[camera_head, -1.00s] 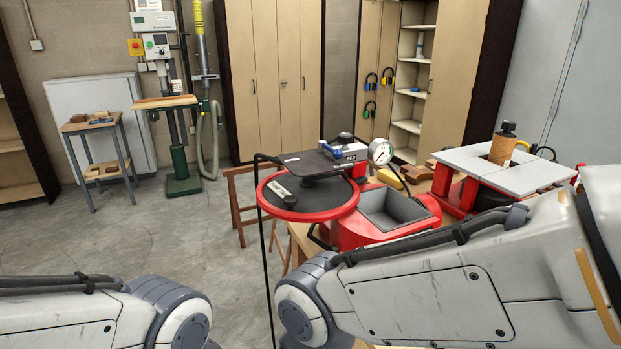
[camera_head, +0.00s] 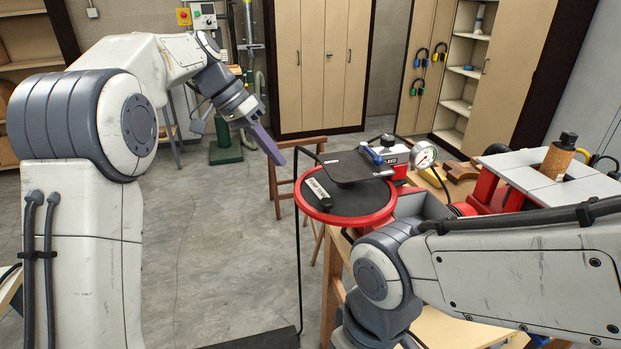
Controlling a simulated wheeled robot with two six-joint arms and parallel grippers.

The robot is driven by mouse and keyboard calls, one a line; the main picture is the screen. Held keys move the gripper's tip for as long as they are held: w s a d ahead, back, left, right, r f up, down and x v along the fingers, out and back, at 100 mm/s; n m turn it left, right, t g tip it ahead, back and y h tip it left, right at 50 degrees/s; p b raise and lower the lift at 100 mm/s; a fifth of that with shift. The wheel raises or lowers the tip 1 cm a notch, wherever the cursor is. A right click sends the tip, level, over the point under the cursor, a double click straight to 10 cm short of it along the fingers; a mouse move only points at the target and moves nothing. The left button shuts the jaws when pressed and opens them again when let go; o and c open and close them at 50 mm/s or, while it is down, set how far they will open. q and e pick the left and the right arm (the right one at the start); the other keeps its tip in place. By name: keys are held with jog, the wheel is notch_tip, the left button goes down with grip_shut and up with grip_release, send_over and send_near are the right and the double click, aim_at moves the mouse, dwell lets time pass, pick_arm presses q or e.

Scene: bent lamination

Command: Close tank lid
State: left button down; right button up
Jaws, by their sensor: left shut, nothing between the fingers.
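The tank lid (camera_head: 364,202) is a round black disc with a red rim, swung out to the left of the tank, so the tank stands open. A dark bar handle with a white label (camera_head: 318,190) lies at the lid's left side. The tank (camera_head: 425,205) is a red body with a grey opening, partly hidden behind my right arm. My left gripper (camera_head: 279,158) is shut and empty, pointing down and right, up and left of the lid and apart from it. My right gripper is out of view; only its arm shows at the lower right.
A pressure gauge (camera_head: 425,155) stands behind the tank. A thin black bent rod (camera_head: 298,240) hangs down left of the lid. A wooden stool (camera_head: 285,175) stands behind the lid. A white-topped red machine (camera_head: 545,178) is at right. Open floor lies left of the lid.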

pick_arm(q)
jog(key=w+a, duration=0.1)
jog(key=p, duration=0.3)
send_over(311, 207)
jog(key=f, duration=0.5)
jog(key=a+f, duration=0.1)
jog(key=f, duration=0.1)
jog(key=shift+w+f, duration=0.25)
jog(key=shift+s+d+f, duration=0.2)
jog(key=shift+s+d, duration=0.05)
jog(key=shift+d, duration=0.15)
jog(key=shift+d, duration=0.1)
